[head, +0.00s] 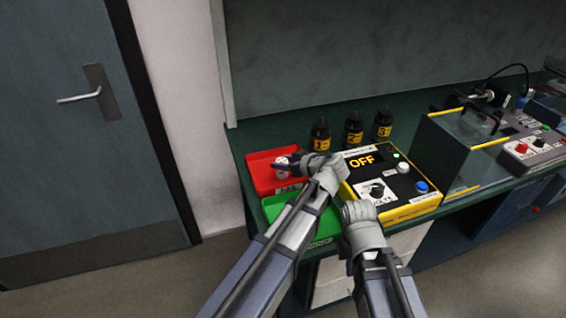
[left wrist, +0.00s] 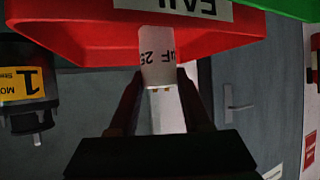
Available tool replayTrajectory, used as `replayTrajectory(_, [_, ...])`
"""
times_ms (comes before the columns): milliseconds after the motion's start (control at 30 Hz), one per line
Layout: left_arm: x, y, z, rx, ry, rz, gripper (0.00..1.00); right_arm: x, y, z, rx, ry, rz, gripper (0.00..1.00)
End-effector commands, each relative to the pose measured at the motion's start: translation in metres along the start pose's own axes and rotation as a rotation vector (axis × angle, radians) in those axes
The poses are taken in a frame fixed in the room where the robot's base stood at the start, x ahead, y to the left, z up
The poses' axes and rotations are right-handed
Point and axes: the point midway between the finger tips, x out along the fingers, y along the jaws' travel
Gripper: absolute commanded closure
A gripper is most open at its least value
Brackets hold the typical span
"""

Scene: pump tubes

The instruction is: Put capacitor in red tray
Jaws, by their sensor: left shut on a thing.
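The capacitor (left wrist: 157,58) is a small white cylinder with dark print, held between the two dark fingers of my left gripper (left wrist: 157,95) in the left wrist view. In the head view the capacitor (head: 282,163) shows over the red tray (head: 260,170), at the tip of my left gripper (head: 288,161). The red tray (left wrist: 85,35) also shows behind the capacitor in the left wrist view, with a white "FAIL" label. I cannot tell whether the capacitor touches the tray floor. My right gripper (head: 358,210) is at the bench front, its fingers hard to make out.
A green tray (head: 318,228) lies in front of the red one, partly behind my left arm. Several dark bottles (head: 353,130) stand at the back. A yellow-edged box (head: 405,185) reading "OFF" is to the right, beside a glass-sided case (head: 450,155).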

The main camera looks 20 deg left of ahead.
Motion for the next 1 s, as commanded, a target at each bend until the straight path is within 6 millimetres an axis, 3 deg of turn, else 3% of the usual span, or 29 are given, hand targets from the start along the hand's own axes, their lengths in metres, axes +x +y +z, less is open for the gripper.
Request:
replayTrajectory(800, [0.006,0.000,0.011,0.000,0.000,0.000,1.00,0.013,-0.001,-0.001,0.000,0.000,0.000,1.00])
replayTrajectory(833, [0.006,0.000,0.010,0.000,0.000,0.000,0.49,0.012,-0.001,-0.001,0.000,0.000,0.000,1.00])
replayTrajectory(1000, [0.005,0.000,0.010,0.000,0.000,0.000,0.30,0.011,-0.001,-0.001,0.000,0.000,0.000,1.00])
